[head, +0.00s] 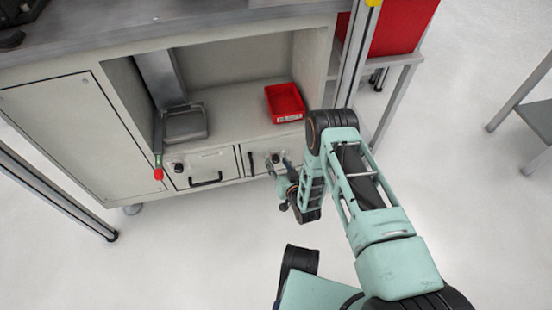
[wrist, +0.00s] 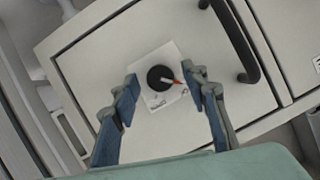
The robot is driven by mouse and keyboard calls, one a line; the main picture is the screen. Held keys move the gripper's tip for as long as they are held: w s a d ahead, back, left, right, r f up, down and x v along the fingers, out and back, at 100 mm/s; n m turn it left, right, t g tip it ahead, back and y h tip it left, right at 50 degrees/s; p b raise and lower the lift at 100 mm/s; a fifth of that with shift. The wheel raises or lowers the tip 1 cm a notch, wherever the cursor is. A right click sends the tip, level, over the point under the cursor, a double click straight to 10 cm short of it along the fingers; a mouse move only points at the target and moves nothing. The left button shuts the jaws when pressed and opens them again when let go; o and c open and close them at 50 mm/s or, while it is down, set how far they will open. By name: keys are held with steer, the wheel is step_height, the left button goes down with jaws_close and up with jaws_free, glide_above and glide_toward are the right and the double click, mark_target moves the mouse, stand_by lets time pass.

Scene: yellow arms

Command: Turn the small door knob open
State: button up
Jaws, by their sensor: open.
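A small round black knob (wrist: 158,77) with a red-orange pointer sits on a white label plate (wrist: 160,101) on a light grey door panel (wrist: 105,55). In the wrist view the pointer points to the right and slightly down. My gripper (wrist: 160,74) is open, with one blue-tipped finger on each side of the knob. I cannot tell whether the fingertips touch the panel. In the head view the knob (head: 275,157) shows just beyond my gripper (head: 281,166), at the right lower door of the cabinet. My arm hides part of that door.
A black bar handle (wrist: 235,42) stands out from the panel close to my right finger. The left lower door has another knob (head: 178,167) and handle (head: 206,180). A red bin (head: 285,103) and a grey tray (head: 185,124) are on the shelf above. The floor in front is clear.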

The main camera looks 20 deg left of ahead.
steer(key=shift+w+a+f, duration=0.1)
steer(key=shift+w, duration=0.05)
steer(key=shift+c, duration=0.5)
jaws_close()
